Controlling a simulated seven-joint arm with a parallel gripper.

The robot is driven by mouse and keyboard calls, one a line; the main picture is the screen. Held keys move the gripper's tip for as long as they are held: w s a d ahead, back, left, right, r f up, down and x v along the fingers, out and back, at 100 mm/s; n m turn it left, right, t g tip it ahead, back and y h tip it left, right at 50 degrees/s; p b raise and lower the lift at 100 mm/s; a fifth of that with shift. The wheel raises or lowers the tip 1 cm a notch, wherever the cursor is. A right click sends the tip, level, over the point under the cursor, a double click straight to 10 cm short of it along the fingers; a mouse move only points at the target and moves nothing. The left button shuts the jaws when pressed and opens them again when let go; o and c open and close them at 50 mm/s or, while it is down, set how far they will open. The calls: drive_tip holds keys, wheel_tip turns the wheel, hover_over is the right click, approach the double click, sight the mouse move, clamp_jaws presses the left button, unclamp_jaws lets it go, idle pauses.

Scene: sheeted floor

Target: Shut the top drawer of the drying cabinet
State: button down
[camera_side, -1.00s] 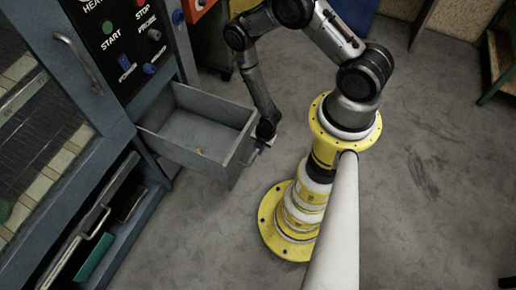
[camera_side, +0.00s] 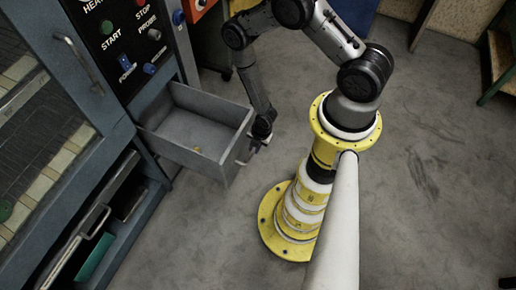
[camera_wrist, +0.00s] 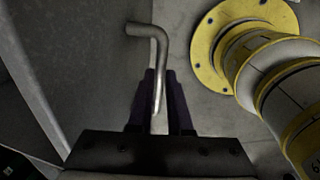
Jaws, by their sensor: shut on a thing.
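The drying cabinet (camera_side: 110,140) stands at the left in the side view. In the wrist view, my gripper's dark fingers (camera_wrist: 160,105) are shut on the drawer handle (camera_wrist: 150,32), a bent metal bar. The drawer front (camera_wrist: 80,60) is the grey panel at the left of that view.
The control panel (camera_side: 128,35) with buttons is above the drawer. Below the drawer is an open lower compartment (camera_side: 100,235) with a green item (camera_side: 96,258). A glass door (camera_side: 40,120) is at the left. Bare floor (camera_side: 210,230) lies in front of the drawer.

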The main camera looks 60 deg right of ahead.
drive_tip(key=w, duration=1.7)
drive_tip(key=shift+w, duration=0.25)
drive_tip(key=c, duration=0.8)
unclamp_jaws()
drive_tip(key=shift+c, duration=0.2)
drive_tip(key=shift+s, duration=0.1)
drive_tip(key=shift+r, duration=0.1)
wheel_tip(320, 180, up, 13)
drive_tip(key=s, duration=0.2)
drive_tip(key=shift+s+r, duration=0.2)
drive_tip(key=shift+s, duration=0.15)
